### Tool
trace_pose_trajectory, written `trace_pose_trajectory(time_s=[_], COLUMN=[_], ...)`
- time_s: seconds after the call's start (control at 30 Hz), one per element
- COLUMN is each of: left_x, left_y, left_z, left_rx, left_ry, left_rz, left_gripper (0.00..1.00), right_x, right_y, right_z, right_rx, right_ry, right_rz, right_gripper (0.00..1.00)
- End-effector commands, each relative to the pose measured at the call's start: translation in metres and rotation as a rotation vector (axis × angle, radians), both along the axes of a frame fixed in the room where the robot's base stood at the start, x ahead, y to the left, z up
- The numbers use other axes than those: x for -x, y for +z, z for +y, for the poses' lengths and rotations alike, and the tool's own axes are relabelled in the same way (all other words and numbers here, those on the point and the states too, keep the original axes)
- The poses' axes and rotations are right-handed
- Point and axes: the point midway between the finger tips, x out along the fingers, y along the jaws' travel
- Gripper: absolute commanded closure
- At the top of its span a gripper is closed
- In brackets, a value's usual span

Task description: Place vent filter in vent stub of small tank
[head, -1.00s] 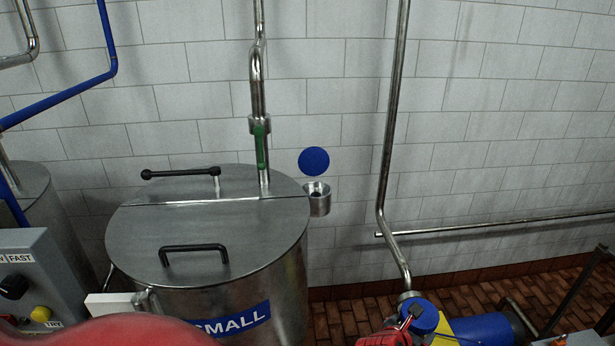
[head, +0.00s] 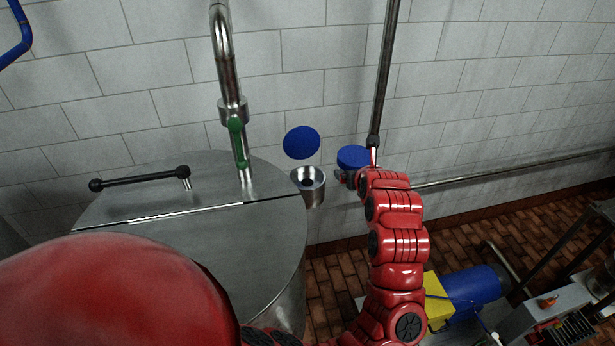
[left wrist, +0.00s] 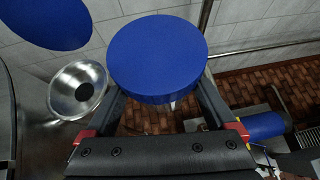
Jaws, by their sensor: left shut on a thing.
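The vent filter (head: 352,156) is a blue round cap held upright in my left gripper (head: 347,177). It is just right of the vent stub in the head view and apart from it. In the left wrist view the filter (left wrist: 157,55) sits between the two fingers of the shut left gripper (left wrist: 160,103). The vent stub (head: 313,187) is an open metal cup at the right rim of the small tank (head: 200,230). The stub (left wrist: 78,92) shows its dark hole left of the filter in the left wrist view. My right gripper is out of view.
A blue disc (head: 302,142) is behind the stub near the wall. A vertical pipe with a green handle (head: 237,128) rises over the tank lid, with a black-knobbed lever (head: 140,178) left of it. A blue motor (head: 474,296) stands at lower right on the brick floor.

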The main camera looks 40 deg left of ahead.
Motion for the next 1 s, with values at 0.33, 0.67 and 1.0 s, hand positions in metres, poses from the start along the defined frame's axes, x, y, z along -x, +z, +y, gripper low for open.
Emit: trace_pose_trajectory(time_s=[0.33, 0.67, 1.0], left_x=[0.021, 0.063, 0.072], left_y=[0.060, 0.109, 0.073], left_z=[0.039, 0.078, 0.082], left_rx=[-0.004, -0.003, 0.000], left_ry=[0.256, 0.595, 0.648], left_rz=[-0.001, -0.003, 0.004], left_gripper=[0.70, 0.70, 0.70], right_x=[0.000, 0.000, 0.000], right_y=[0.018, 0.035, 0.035], right_z=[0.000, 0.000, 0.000], right_rx=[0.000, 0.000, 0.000], right_ry=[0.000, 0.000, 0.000], right_rz=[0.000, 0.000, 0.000], right_gripper=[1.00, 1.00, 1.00])
